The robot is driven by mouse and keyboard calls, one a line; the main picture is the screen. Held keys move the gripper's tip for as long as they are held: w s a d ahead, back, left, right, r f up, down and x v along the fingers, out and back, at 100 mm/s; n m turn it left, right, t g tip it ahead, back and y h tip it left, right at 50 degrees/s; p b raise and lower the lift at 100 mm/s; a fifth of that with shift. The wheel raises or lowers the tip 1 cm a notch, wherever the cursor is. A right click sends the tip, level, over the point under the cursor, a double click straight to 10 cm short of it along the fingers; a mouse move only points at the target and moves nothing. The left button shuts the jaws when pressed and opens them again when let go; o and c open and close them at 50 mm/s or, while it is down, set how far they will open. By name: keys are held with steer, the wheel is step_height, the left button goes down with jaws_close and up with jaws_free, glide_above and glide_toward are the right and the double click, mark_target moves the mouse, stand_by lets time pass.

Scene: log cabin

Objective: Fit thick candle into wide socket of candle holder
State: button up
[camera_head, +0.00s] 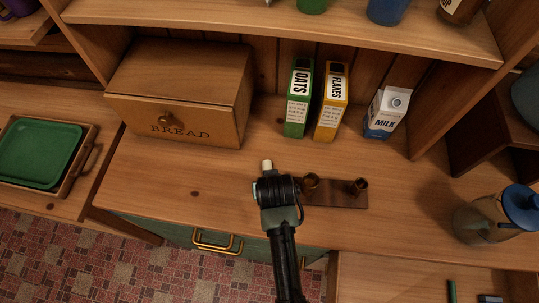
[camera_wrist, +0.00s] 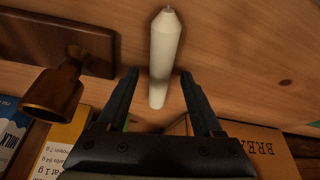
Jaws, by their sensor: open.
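A white candle (camera_wrist: 165,55) with a pointed wick end shows in the wrist view, with its narrow-looking lower end between my fingertips. Its pale end (camera_head: 267,165) peeks out past my gripper (camera_head: 268,178) in the head view; the rest is hidden. I cannot tell whether it stands or lies. My gripper is open, its fingers (camera_wrist: 156,82) on either side of the candle with gaps. The dark wooden candle holder (camera_head: 335,193) lies just right of my gripper, with a left socket (camera_head: 310,182) and a slightly smaller-looking right socket (camera_head: 359,186). One brown socket (camera_wrist: 55,93) shows in the wrist view.
A bread box (camera_head: 180,95) stands at the back left of the wooden counter. Green oats (camera_head: 298,100) and yellow flakes (camera_head: 331,105) boxes and a milk carton (camera_head: 386,112) stand behind the holder. A blue-lidded jar (camera_head: 495,218) is at right. Counter left of my gripper is clear.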

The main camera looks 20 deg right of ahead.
steer(key=shift+f, duration=0.1)
jaws_close()
stand_by(0.3)
